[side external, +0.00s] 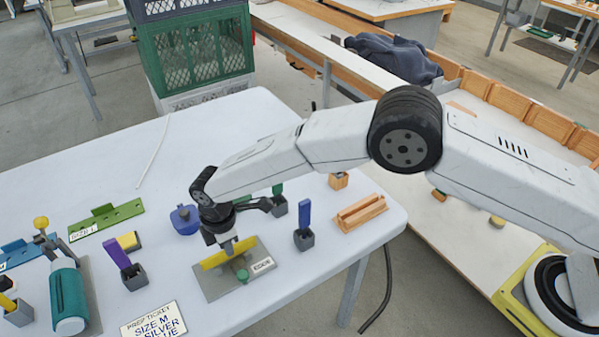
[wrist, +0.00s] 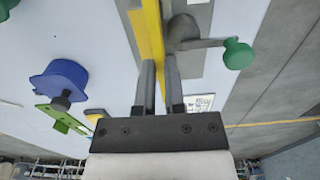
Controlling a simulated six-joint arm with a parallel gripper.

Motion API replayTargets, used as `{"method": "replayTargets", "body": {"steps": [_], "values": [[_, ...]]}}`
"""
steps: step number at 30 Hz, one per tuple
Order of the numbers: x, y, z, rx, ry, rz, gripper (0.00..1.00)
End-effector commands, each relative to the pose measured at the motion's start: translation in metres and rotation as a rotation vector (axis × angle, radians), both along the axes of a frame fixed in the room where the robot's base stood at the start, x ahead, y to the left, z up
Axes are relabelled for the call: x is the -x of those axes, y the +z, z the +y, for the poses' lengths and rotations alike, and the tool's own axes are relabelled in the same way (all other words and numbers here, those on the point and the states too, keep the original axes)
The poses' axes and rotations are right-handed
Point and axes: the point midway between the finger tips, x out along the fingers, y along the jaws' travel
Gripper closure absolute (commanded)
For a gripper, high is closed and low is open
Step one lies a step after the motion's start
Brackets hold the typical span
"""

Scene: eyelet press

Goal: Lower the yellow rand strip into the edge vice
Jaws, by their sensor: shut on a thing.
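The yellow rand strip (side external: 213,260) is held edge-up over the edge vice, a grey plate (side external: 214,287) with a green knob (side external: 243,275) and a small white label. My gripper (side external: 229,246) is shut on the strip near its middle. In the wrist view the strip (wrist: 151,25) runs between the two fingers (wrist: 160,72). The vice's grey lever and green knob (wrist: 238,54) show to the right of it. The strip's lower edge is hidden, so I cannot tell whether it is inside the vice or just above.
A wooden grooved block (side external: 361,212) and a blue strip in a grey holder (side external: 304,238) stand to the right. A blue round item (side external: 184,219), a purple strip (side external: 117,253) and a green plate (side external: 106,218) are left. A printed ticket (side external: 153,321) lies in front.

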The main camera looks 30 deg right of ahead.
Motion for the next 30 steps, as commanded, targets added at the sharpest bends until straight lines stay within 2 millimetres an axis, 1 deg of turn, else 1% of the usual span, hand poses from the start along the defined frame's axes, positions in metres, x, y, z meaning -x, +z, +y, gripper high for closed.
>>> {"method": "replayTargets", "body": {"steps": [24, 25, 26, 27, 28, 29, 30], "values": [[-0.0001, -0.0051, 0.0, 0.0, 0.0, 0.0, 1.0], [-0.0001, -0.0052, 0.0, 0.0, 0.0, 0.0, 0.85], [-0.0001, -0.0052, 0.0, 0.0, 0.0, 0.0, 0.75], [0.0, -0.0052, 0.0, 0.0, 0.0, 0.0, 0.63], [0.0, -0.0052, 0.0, 0.0, 0.0, 0.0, 0.53], [0.0, -0.0052, 0.0, 0.0, 0.0, 0.0, 0.47], [0.0, -0.0052, 0.0, 0.0, 0.0, 0.0, 0.47]]}}
